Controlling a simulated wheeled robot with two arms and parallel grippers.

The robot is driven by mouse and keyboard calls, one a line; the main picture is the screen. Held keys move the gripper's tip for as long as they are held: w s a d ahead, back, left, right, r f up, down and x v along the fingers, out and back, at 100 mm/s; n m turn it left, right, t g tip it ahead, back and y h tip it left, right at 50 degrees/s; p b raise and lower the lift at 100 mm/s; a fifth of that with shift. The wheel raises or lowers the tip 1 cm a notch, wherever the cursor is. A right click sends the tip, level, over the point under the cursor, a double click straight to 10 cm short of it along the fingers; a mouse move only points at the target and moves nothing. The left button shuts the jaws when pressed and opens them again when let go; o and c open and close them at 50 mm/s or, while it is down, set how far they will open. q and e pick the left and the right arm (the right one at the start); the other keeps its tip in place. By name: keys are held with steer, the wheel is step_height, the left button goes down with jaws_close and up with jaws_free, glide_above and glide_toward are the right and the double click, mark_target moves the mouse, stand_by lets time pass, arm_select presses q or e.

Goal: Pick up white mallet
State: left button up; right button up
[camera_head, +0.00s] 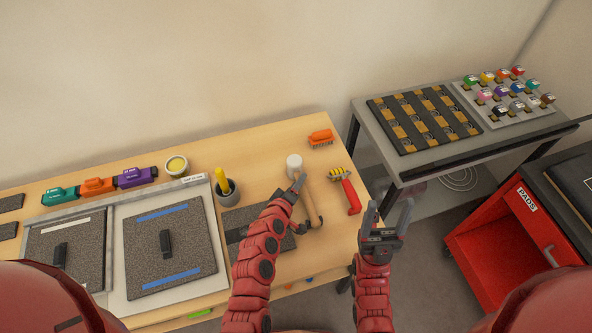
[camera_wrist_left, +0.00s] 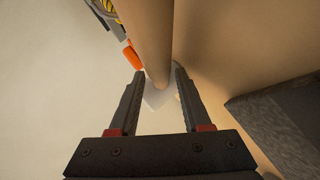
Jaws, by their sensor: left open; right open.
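The white mallet lies on the wooden workbench in the head view, with its white head (camera_head: 294,161) toward the back and its wooden handle (camera_head: 313,208) toward the front. My left gripper (camera_head: 304,205) is open at the handle, with one finger on each side of it as seen from above. In the left wrist view the handle (camera_wrist_left: 152,40) runs between the fingertips of the open left gripper (camera_wrist_left: 159,76). Part of the white head (camera_wrist_left: 155,97) shows beyond. I cannot tell whether the fingers touch the handle. My right gripper (camera_head: 390,207) is open and empty, right of the bench.
A dark cup with a yellow-handled tool (camera_head: 226,191) and a dark mat (camera_head: 245,218) are to the left. A grey table (camera_head: 480,148) stands at right.

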arm_select(q)
steer(key=shift+w+d+f, duration=0.1)
steer(key=shift+w+f, duration=0.1)
steer(key=shift+w, duration=0.05)
jaws_close()
stand_by(1.3)
